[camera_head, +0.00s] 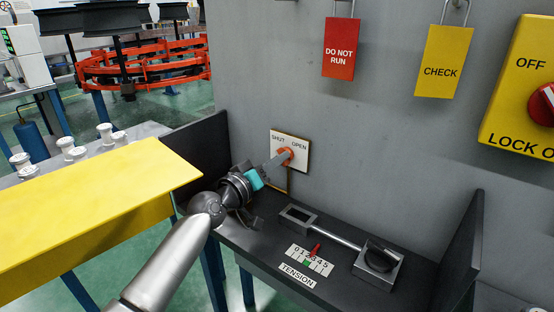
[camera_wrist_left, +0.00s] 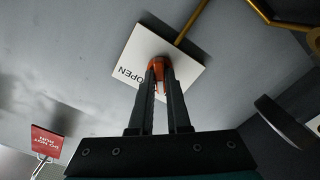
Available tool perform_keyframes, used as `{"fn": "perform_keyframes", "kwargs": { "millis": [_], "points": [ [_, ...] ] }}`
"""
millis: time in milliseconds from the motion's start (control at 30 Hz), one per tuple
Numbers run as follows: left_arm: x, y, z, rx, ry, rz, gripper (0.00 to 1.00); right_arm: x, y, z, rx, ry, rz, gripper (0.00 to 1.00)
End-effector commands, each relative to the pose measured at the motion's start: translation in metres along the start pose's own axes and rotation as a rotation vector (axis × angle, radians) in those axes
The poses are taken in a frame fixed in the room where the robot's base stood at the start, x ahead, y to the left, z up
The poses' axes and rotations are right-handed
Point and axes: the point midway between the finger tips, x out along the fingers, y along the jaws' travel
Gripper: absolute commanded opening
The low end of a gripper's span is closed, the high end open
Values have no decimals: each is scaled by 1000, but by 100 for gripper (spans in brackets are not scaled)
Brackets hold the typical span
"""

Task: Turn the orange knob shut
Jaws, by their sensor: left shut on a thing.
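The orange knob (camera_head: 287,153) sits on a white plate (camera_head: 301,157) on the grey wall, with SHUT at the plate's upper left and OPEN at its upper right. My left gripper (camera_head: 280,159) reaches it from the lower left, its fingers shut on the knob. In the left wrist view, the knob (camera_wrist_left: 158,64) shows between the two dark fingertips (camera_wrist_left: 160,72), which hide much of it and part of the plate (camera_wrist_left: 190,70). The knob's exact pointing direction is hard to tell. My right gripper is not in view.
A dark shelf (camera_head: 335,275) below holds a metal bar device (camera_head: 380,262) and a TENSION scale (camera_head: 310,260) with a red pointer. A yellow panel (camera_head: 90,205) lies at left. Red DO NOT RUN (camera_head: 339,48) and yellow CHECK (camera_head: 443,61) tags hang above.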

Motion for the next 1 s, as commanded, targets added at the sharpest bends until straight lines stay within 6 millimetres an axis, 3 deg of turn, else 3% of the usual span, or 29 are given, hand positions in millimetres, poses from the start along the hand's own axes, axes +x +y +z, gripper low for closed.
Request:
{"fn": "perform_keyframes", "kwargs": {
  "millis": [300,833,867,1000],
  "points": [
    [1,1,-2,-122,4,1,0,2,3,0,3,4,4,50],
    [1,2,-1,-149,3,4,0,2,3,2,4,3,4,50],
    [1,2,-1,-149,3,4,16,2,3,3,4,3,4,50],
    [1,2,-1,-147,2,4,32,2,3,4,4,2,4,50]
  ]
}}
